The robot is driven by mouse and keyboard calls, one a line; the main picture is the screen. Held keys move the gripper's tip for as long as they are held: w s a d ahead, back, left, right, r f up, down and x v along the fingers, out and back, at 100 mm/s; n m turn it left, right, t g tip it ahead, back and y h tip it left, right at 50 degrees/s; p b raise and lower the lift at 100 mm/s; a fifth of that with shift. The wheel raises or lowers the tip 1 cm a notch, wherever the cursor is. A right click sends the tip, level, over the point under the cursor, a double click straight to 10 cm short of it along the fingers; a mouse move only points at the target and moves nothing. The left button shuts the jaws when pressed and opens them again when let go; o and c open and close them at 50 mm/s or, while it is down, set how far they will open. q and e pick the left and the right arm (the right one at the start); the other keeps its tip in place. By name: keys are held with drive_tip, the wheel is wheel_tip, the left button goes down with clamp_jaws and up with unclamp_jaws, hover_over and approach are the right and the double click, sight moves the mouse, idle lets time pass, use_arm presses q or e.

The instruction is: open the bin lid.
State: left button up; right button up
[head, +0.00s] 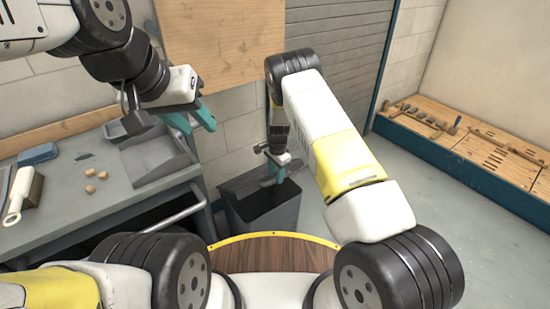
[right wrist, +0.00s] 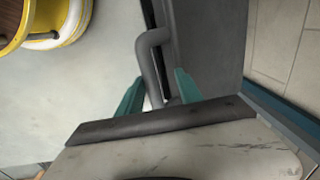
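The dark grey bin (head: 262,212) stands on the floor to the right of the workbench. Its top looks dark, and my right arm and gripper partly cover it, so I cannot tell how far the lid is raised. My right gripper (head: 273,170) is at the top of the bin. In the right wrist view, a bent grey bar handle (right wrist: 153,62) runs between the teal fingers of this gripper (right wrist: 160,76). The fingers stand apart, with a gap beside the bar. My left gripper (head: 194,118) is open and empty above the bench's right end.
The workbench (head: 105,205) at left holds a grey dustpan-like tray (head: 155,158), small tan blocks (head: 96,181) and a white-handled tool (head: 18,195). A low wooden tool platform (head: 470,140) runs along the right wall. The floor right of the bin is clear.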

drive_tip(key=shift+s+d+r, duration=0.1)
drive_tip(key=shift+r, duration=1.85)
drive_tip(key=shift+s+r, duration=0.1)
drive_tip(key=shift+r, duration=1.8)
